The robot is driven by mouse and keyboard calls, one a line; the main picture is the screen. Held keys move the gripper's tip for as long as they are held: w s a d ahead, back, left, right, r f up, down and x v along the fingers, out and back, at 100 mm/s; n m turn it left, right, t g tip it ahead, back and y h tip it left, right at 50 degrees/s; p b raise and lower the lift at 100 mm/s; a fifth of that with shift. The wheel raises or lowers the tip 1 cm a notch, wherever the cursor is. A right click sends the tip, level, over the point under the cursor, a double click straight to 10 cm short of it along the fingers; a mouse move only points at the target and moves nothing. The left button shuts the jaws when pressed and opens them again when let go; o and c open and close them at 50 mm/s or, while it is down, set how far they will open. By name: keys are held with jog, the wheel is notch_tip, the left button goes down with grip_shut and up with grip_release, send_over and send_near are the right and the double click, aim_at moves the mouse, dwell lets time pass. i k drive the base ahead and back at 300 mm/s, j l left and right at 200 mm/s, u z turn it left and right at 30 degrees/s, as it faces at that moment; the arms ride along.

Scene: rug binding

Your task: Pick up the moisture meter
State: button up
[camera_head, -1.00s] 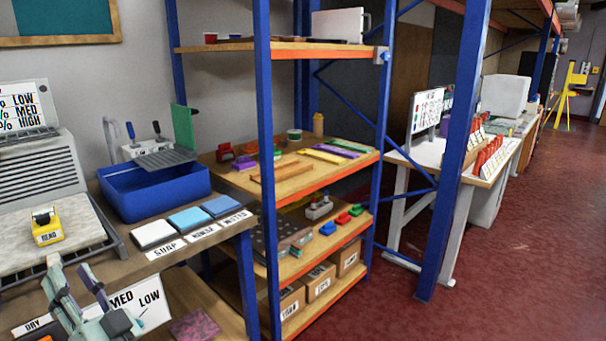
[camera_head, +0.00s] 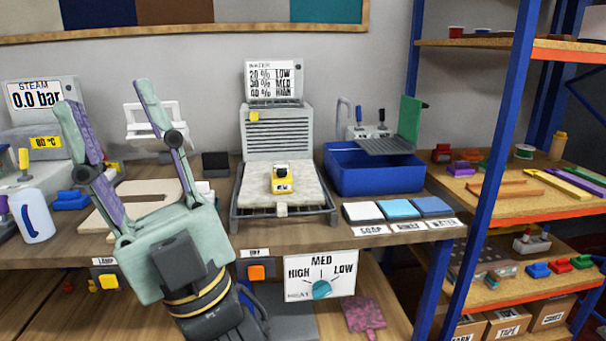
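A small yellow device with a black top and a label, which looks like the moisture meter (camera_head: 283,181), sits upright on a pale pad. The pad lies in a dark wire-edged tray (camera_head: 326,212) in front of a grey slatted unit on the bench. My gripper (camera_head: 108,97) is raised in the foreground, left of the device and apart from it. Its two long green and purple fingers are spread wide, with nothing between them. It hides part of the bench's left side.
A blue basin (camera_head: 372,178) stands right of the tray, with several pads (camera_head: 397,209) in front of it. A white bottle (camera_head: 32,217) and a steam unit (camera_head: 38,112) stand at left. A blue-posted shelf rack (camera_head: 492,165) bounds the right. A heat dial panel (camera_head: 320,277) hangs below the bench edge.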

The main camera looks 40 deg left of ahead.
aim_at(279, 186)
jog(key=u, duration=1.15)
jog(key=i+j, duration=0.1)
jog(key=j, duration=0.35)
jog(key=i+j+u, duration=0.1)
jog(key=j, duration=0.35)
jog(key=i+j, duration=0.1)
jog(key=j, duration=0.35)
jog(key=i+j, duration=0.1)
jog(key=i, duration=0.4)
jog(key=i+j, duration=0.1)
jog(key=i, duration=0.4)
jog(key=u, duration=0.05)
